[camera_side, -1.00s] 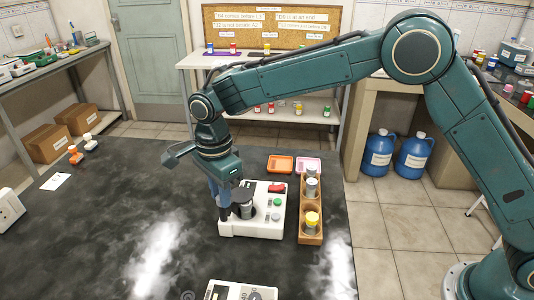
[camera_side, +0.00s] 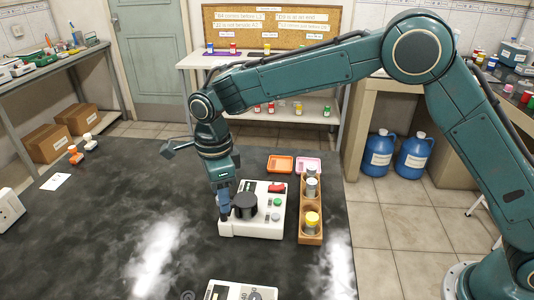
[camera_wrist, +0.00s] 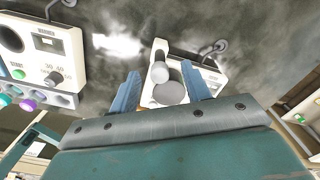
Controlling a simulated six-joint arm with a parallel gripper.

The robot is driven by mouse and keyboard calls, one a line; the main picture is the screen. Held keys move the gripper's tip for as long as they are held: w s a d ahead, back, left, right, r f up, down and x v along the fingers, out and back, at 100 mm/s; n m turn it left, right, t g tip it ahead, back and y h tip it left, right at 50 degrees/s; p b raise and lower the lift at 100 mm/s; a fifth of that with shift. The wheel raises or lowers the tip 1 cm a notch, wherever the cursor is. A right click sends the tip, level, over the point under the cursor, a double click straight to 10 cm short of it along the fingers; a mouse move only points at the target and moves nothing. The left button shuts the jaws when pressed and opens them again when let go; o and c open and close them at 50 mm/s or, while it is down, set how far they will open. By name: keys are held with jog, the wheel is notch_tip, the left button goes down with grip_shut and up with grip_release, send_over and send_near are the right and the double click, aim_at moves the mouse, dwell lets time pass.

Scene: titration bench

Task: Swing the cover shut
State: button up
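The white instrument (camera_side: 262,228) stands on the dark bench in the side view, with a red display, a green button and a grey button. Its dark round cover (camera_side: 245,205) sits level over the left part of the instrument, and no silver vial shows under it. Whether it is fully seated is too small to tell. My gripper (camera_side: 223,212) points down just left of the cover; a gap between them is hard to judge. In the wrist view my gripper (camera_wrist: 162,78) has its two blue fingers apart. A white device with grey round parts (camera_wrist: 165,93) shows between and beyond them.
A wooden rack (camera_side: 311,238) with vials stands close to the instrument's right. An orange tray (camera_side: 280,164) and a pink tray (camera_side: 309,164) lie behind. Another device (camera_side: 240,291) is at the front edge.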

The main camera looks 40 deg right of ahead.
jog(key=o, duration=0.4)
jog(key=shift+r, duration=3.45)
